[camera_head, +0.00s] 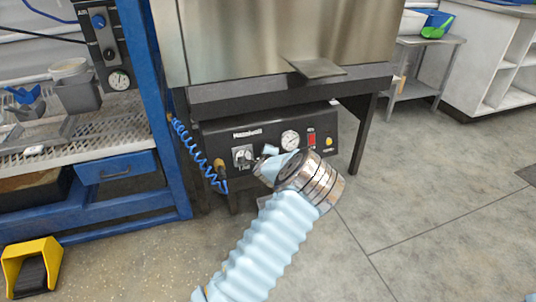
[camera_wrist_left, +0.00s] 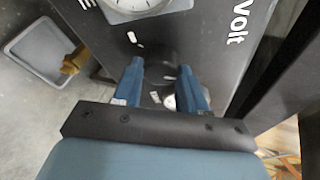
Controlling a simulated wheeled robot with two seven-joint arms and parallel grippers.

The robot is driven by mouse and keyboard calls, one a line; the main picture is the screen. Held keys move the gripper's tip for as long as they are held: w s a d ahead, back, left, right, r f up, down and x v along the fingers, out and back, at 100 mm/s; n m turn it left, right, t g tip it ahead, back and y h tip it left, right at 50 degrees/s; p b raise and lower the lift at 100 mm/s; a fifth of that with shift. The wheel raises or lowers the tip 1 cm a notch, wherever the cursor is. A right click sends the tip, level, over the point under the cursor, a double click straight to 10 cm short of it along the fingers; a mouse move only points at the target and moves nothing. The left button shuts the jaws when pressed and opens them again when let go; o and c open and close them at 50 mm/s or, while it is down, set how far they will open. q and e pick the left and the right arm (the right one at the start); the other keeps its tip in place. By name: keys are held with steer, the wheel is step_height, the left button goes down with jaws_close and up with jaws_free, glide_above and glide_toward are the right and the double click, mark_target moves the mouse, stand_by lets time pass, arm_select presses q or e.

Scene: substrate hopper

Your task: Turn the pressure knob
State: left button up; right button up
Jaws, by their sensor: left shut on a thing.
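My left gripper (camera_head: 267,158) reaches the front of a black control panel (camera_head: 215,140) under the steel hopper. In the left wrist view its two blue fingers (camera_wrist_left: 160,75) stand a little apart against the panel, shut on what seems to be the pressure knob. My right gripper is not in view.
A red switch (camera_head: 311,139) and a yellow button (camera_head: 328,142) are on the panel's right. A blue coiled hose (camera_head: 183,140) hangs at its left, near a blue rack (camera_head: 158,110). A yellow pedal (camera_head: 32,265) stands on the floor. Floor at the right is clear.

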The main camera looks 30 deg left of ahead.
arm_select(q)
steer(key=shift+d, duration=0.1)
stand_by(0.4)
steer(key=o, duration=1.1)
steer(key=shift+c, duration=0.2)
steer(key=p+v, duration=0.1)
steer(key=v, duration=1.2)
steer(key=shift+s+d, duration=0.15)
steer(key=shift+s, duration=0.1)
steer(key=shift+r, duration=0.1)
